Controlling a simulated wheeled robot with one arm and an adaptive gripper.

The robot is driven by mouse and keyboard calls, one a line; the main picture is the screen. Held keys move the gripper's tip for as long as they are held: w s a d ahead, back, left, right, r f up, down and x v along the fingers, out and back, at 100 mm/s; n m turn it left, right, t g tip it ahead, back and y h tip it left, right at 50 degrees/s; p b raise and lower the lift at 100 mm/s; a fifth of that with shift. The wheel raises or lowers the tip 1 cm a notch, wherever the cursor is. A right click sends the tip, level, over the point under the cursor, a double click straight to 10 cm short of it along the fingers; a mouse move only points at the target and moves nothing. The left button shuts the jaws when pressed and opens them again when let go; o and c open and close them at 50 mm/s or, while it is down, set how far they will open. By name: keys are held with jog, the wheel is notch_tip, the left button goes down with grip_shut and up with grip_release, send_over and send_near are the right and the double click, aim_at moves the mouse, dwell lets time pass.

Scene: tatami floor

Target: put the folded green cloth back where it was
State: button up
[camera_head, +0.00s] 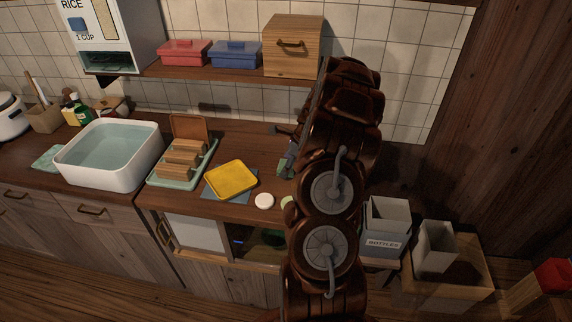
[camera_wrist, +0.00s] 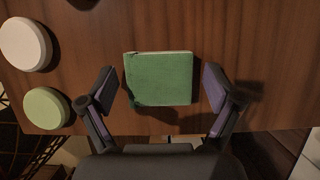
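The folded green cloth (camera_wrist: 160,80) lies flat on the brown wooden counter in the wrist view, a neat square near the counter's edge. A small green patch beside my arm in the head view (camera_head: 283,167) appears to be the same cloth. My gripper (camera_wrist: 158,74) is open, with one finger on each side of the cloth. A gap shows between the cloth and each finger. In the head view my arm hides most of the gripper and the counter around it.
A white round lid (camera_wrist: 26,44) and a pale green one (camera_wrist: 46,108) lie left of the cloth. A yellow tray (camera_head: 231,179), a rack with boards (camera_head: 157,183) and a water-filled basin (camera_head: 75,176) stand further left. A shelf (camera_head: 205,76) with boxes is above.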

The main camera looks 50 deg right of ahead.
dwell(0.3)
jog(key=b+v, duration=0.3)
jog(key=v, duration=0.9)
jog(key=shift+r, duration=0.2)
jog(key=s+a+r+n+g, duration=0.25)
jog(key=a+n, duration=0.45)
jog(key=a, duration=0.7)
jog(key=s+a+r+n+g, duration=0.1)
jog(key=a+r+n, duration=0.45)
jog(key=a, duration=0.85)
jog(key=s+a+f+n+h, duration=0.1)
jog(key=s+a+n, duration=0.3)
jog(key=s, duration=0.3)
jog(key=s+a+f+n+g, duration=0.1)
jog(key=s+a+n, duration=0.3)
jog(key=s+n, duration=0.3)
jog(key=s+a+f+n+g+h, duration=0.1)
jog(key=s+a+n, duration=0.3)
jog(key=s, duration=0.4)
jog(key=shift+s+a+f+n+h, duration=0.25)
jog(key=shift+s+f+n+h, duration=0.1)
jog(key=shift+n, duration=0.4)
